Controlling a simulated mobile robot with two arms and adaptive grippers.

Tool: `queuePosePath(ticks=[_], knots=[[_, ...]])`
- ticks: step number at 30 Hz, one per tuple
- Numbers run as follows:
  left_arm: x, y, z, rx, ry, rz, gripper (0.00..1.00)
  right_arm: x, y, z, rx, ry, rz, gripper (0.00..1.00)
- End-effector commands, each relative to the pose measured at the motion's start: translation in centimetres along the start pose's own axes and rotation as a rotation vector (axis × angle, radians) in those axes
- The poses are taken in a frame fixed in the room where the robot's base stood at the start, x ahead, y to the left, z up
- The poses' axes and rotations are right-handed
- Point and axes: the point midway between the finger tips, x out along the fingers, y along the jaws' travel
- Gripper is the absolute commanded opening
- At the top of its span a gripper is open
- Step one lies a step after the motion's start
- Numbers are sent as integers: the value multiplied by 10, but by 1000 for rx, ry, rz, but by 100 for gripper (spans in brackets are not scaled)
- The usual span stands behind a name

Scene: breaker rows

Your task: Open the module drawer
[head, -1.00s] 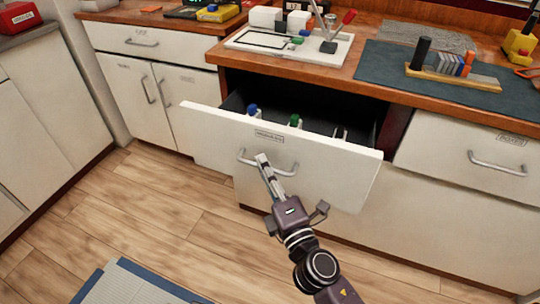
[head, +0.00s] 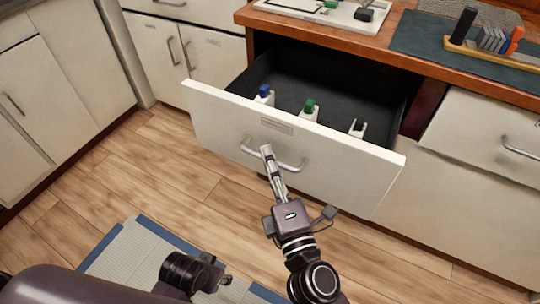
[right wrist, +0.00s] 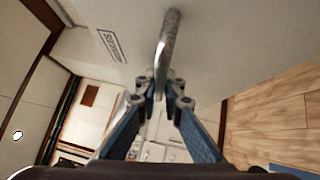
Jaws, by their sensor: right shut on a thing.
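The module drawer (head: 290,135) is pulled well out of the cabinet, with its dark inside showing. In it stand a module with a blue top (head: 264,92), one with a green top (head: 309,107) and one with a black top (head: 358,127). My right gripper (head: 266,152) is at the drawer's metal handle (head: 290,166). In the right wrist view its fingers (right wrist: 168,92) are shut on the handle bar (right wrist: 168,42). My left arm shows at the bottom of the head view, but its fingertips cannot be made out clearly.
The wooden counter (head: 400,65) above holds a white tray (head: 335,14) and a dark mat (head: 425,38) with a rack of several small blocks (head: 490,42). A closed drawer (head: 480,135) is to the right. A blue-edged grey mat (head: 130,262) lies on the wooden floor.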

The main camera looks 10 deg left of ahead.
Motion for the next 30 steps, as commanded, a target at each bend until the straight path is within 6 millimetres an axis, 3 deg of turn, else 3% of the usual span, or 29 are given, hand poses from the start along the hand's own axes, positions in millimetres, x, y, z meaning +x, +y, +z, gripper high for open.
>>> queuePosePath(ticks=[5, 6, 8, 18, 30], knots=[[0, 0, 0, 0, 0, 0, 42, 0, -1, 0, 0, -1, -3, 0], [0, 0, 0, 0, 0, 0, 42, 0, -1, 0, 0, -1, -3, 11], [0, 0, 0, 0, 0, 0, 42, 0, -1, 0, 0, -1, -2, 16], [0, 0, 1, 0, -2, -1, 42, -2, -1, 0, 2, -1, -2, 16], [0, 0, 0, 0, -1, 0, 42, -42, -1, 1, 4, -4, -2, 16]])
